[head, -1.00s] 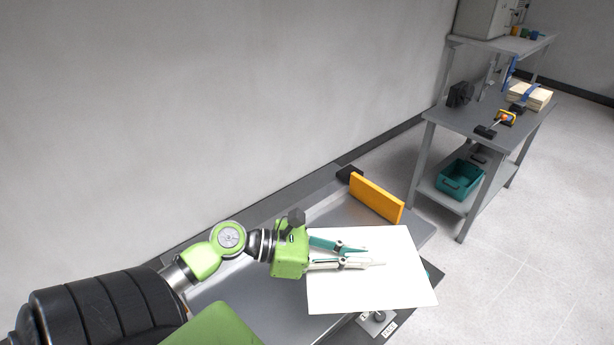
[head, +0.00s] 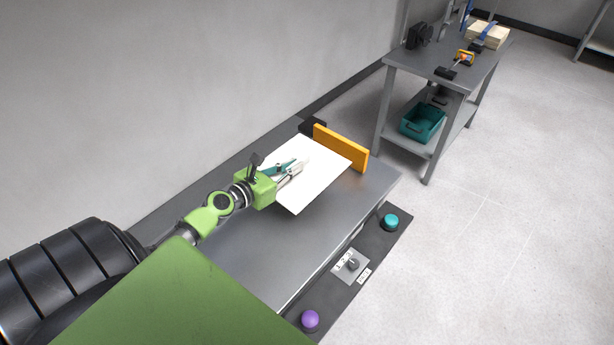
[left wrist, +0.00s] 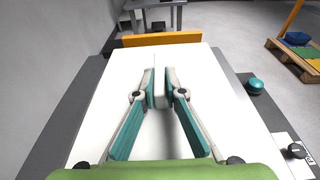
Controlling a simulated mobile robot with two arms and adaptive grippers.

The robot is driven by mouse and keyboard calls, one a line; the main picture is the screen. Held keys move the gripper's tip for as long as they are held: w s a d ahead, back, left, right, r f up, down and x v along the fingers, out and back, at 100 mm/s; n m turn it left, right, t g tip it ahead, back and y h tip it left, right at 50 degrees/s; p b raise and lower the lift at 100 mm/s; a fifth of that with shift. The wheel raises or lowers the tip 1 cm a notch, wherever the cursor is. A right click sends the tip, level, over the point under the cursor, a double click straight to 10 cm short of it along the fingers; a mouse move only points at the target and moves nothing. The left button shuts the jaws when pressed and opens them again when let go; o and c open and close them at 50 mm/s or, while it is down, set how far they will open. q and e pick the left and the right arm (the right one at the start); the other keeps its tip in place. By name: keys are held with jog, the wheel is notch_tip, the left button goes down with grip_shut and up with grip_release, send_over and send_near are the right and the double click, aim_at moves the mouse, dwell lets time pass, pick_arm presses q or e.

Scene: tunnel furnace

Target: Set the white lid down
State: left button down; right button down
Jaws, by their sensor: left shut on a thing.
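The white lid (head: 318,177) is a flat white panel over the grey metal table in the head view. It also fills the middle of the left wrist view (left wrist: 210,100). My left gripper (head: 300,166) is over the lid, and its fingers (left wrist: 161,88) are shut on a white upright grip in the lid's middle. The lid is close above the table; I cannot tell whether it touches. My right gripper is not in view.
An orange bar (head: 340,147) stands across the table's far end, close to the lid. The grey table top (head: 262,250) is bare nearer me. A teal button (head: 391,222), a rotary switch (head: 352,264) and a purple button (head: 310,320) line its right side. A workbench (head: 432,77) stands beyond.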

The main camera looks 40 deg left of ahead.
aim_at(306, 176)
pick_arm(q)
jog(key=w+f, duration=0.1)
jog(key=w+d+f+b, duration=0.1)
jog(key=f, duration=0.1)
jog(key=w+d+f+b, duration=0.1)
jog(key=shift+w+d+f, duration=0.15)
jog(key=shift+d+f, duration=0.1)
jog(key=shift+f, duration=0.1)
jog(key=shift+w+d+f+b, duration=0.25)
jog(key=shift+w+f+b, duration=0.05)
jog(key=shift+f+b, duration=0.15)
jog(key=f, duration=0.1)
jog(key=f+b, duration=0.2)
jog(key=shift+w+d, duration=0.25)
jog(key=shift+f+b, duration=0.35)
jog(key=shift+f, duration=0.15)
jog(key=c, duration=2.1)
grip_release()
